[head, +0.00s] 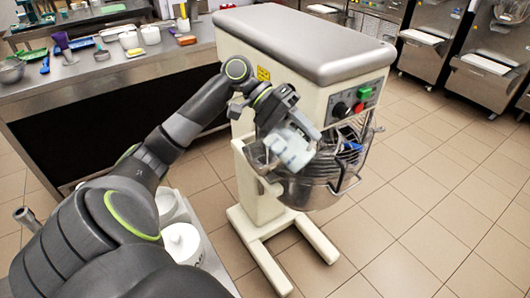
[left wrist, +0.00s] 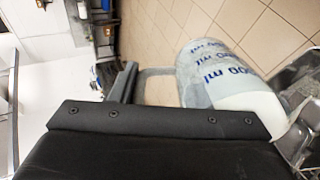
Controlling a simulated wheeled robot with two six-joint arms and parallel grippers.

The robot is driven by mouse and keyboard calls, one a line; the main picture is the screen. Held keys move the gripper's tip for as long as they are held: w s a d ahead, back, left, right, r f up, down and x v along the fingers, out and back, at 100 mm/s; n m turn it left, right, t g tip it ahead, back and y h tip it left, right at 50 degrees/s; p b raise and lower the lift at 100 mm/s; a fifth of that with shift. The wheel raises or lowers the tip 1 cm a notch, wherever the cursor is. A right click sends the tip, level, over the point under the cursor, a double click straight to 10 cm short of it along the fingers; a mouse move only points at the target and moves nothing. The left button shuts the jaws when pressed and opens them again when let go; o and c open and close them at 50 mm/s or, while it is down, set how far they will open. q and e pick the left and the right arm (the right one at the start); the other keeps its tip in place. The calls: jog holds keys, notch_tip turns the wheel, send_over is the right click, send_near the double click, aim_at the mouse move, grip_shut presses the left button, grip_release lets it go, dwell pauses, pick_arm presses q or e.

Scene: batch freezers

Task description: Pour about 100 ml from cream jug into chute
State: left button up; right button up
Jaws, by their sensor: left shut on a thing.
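My left gripper (head: 278,108) is shut on the cream jug (head: 291,146) beside the planetary mixer. The jug is clear with blue ml marks and white cream inside. In the left wrist view the jug (left wrist: 212,70) looks strongly tilted, its cream (left wrist: 248,106) lying toward the lower right end. I cannot tell whether cream is flowing. My right gripper is not in view.
The mixer (head: 305,45) has a wire guard (head: 352,150) over its steel bowl (head: 312,192). A steel counter (head: 110,70) with bowls and tools is at the left. White lidded tubs (head: 182,243) stand below my arm. Tiled floor is free at the right.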

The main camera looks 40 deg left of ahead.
pick_arm(q)
jog(key=shift+a+h+b, duration=0.15)
jog(key=shift+h+b, duration=0.15)
jog(key=shift+b, duration=0.15)
jog(key=shift+r, duration=0.2)
dwell(0.6)
jog(key=shift+a+r+h+b, duration=0.3)
jog(key=shift+r+h+b, duration=0.1)
jog(key=shift+h+b, duration=0.45)
dwell(0.4)
jog(key=shift+r, duration=0.2)
jog(key=shift+d+f, duration=0.1)
jog(key=shift+f, duration=0.05)
jog(key=d+y+p, duration=0.1)
jog(key=y+p, duration=0.1)
jog(key=p, duration=0.1)
jog(key=d+y+p, duration=0.1)
jog(key=y+p, duration=0.1)
jog(key=p, duration=0.1)
jog(key=shift+w+d+f, duration=0.15)
jog(key=shift+w+d, duration=0.05)
jog(key=shift+f, duration=0.45)
jog(key=shift+a, duration=0.1)
